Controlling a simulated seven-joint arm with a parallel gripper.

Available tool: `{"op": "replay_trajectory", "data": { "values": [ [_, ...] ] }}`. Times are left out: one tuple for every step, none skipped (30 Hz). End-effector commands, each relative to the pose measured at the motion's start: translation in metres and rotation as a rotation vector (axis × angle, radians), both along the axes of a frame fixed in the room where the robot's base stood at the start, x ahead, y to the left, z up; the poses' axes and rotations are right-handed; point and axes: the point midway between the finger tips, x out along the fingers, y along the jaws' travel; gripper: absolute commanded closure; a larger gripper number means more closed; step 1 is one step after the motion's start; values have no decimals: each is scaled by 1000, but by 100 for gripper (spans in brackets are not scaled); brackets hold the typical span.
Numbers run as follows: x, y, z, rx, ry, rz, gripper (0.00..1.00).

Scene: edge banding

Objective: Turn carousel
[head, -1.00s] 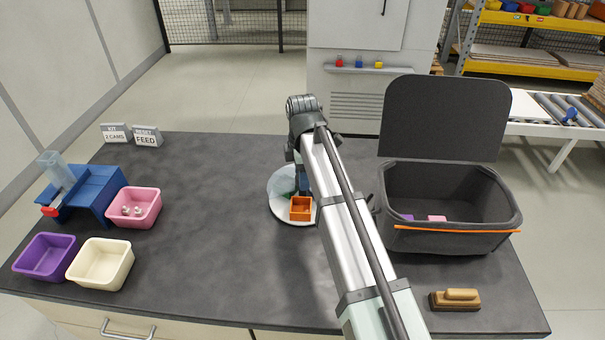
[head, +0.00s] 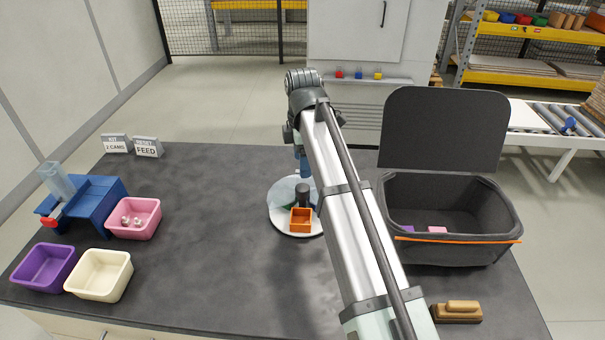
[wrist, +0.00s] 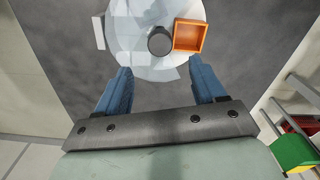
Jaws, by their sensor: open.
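The carousel (head: 281,220) is a round, pale disc on the dark table, partly hidden behind my arm in the head view. It also shows at the top of the wrist view (wrist: 140,62). A dark upright knob (head: 303,194) stands on it, seen from above in the wrist view (wrist: 160,41). An orange open box (head: 301,219) sits on the disc beside the knob; it shows right of the knob in the wrist view (wrist: 190,35). My gripper (wrist: 160,72) is open and empty, its blue fingers apart near the disc's edge, with the knob beyond the fingertips.
A dark lidded bin (head: 455,250) stands open on the right, with a wooden brush (head: 458,311) in front. Purple (head: 43,268), cream (head: 99,275) and pink (head: 133,219) bins and a blue feeder (head: 95,203) stand on the left. The table's middle-left is clear.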

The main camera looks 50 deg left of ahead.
Motion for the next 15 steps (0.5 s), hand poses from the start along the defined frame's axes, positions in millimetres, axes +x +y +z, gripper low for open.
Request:
{"op": "replay_trajectory", "data": {
  "values": [
    [1,1,10,1,0,0,31],
    [1,1,15,1,0,0,31],
    [1,1,21,2,-1,0,31],
    [1,1,25,2,-1,0,31],
    [1,1,29,1,0,0,31],
    [0,1,33,0,0,0,31],
    [0,1,36,0,0,0,31],
    [0,1,38,0,0,0,31],
    [0,1,41,0,0,0,31],
    [0,1,43,0,0,0,31],
    [0,0,44,0,0,0,31],
    [0,0,46,0,0,0,31],
    [0,0,47,0,0,0,31],
    [0,0,47,0,0,0,31],
    [0,0,48,0,0,0,31]
  ]
}}
